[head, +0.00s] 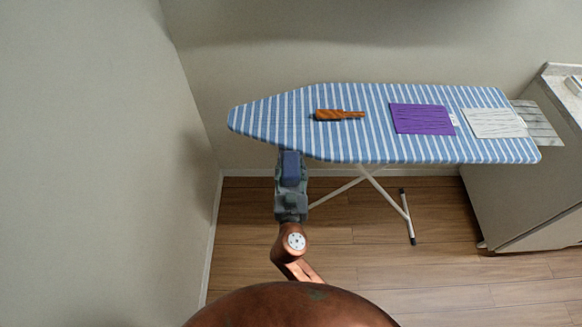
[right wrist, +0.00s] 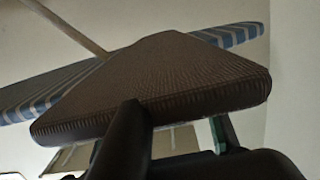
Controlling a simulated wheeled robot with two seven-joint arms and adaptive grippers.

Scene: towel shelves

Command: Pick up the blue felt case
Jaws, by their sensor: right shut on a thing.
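The blue felt case (head: 291,166) is a small dark-blue block at the end of my right arm in the head view. My right gripper (head: 290,177) is shut on it at the front edge of the ironing board, left of the board's middle. Whether the case touches the board cannot be told. In the right wrist view the held case (right wrist: 160,85) looks dark brown with a ribbed surface and fills the middle. Dark fingers of my right gripper (right wrist: 178,125) are below it. My left gripper is not in view.
The blue-and-white striped ironing board (head: 270,115) holds a brown wooden object (head: 338,115), a purple folded cloth (head: 421,118) and a white one (head: 493,123). A cabinet (head: 530,195) stands at right, a wall (head: 90,160) at left. Wooden floor (head: 350,240) is open in front.

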